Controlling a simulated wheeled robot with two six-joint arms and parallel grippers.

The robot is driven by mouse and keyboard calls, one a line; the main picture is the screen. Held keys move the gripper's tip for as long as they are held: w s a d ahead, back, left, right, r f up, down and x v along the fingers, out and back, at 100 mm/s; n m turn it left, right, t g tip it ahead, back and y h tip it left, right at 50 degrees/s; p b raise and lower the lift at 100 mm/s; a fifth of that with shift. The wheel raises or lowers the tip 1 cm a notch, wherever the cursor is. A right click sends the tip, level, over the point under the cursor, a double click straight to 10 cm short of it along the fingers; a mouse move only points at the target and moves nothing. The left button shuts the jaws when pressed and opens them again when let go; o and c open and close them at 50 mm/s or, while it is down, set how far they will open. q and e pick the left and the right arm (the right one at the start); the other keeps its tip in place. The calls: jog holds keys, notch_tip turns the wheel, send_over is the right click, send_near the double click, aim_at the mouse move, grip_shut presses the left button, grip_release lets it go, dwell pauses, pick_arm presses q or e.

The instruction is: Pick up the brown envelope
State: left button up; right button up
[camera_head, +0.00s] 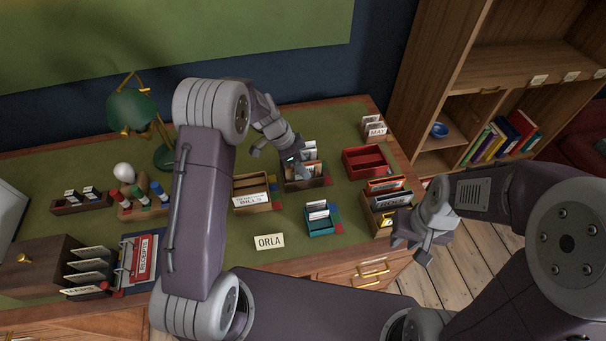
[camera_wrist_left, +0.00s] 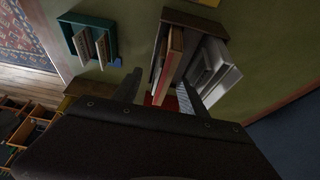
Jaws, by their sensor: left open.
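My left gripper (camera_head: 290,161) reaches down over a wooden box (camera_head: 308,184) of upright envelopes and cards on the desk. In the left wrist view its two fingers (camera_wrist_left: 159,93) are apart, at the near end of the same box (camera_wrist_left: 195,17). A tan-brown upright piece with a red edge (camera_wrist_left: 173,50) stands in that box beside white and grey ones (camera_wrist_left: 216,70). I cannot tell for certain that it is the brown envelope. Nothing is visibly held. My right gripper (camera_head: 410,249) hangs off the desk's right front edge; its jaw opening is unclear.
A teal box (camera_head: 320,228) with cards stands in front, and a wooden card box (camera_head: 250,205) to the left. A red tray (camera_head: 365,162) and another full box (camera_head: 385,200) are on the right. An ORLA card (camera_head: 269,241) lies near the front. The green desk top (camera_head: 345,200) is bare between boxes.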

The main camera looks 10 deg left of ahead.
pick_arm(q)
jog(key=shift+x, duration=0.75)
jog(key=shift+r, duration=0.15)
jog(key=shift+c, duration=0.9)
grip_shut()
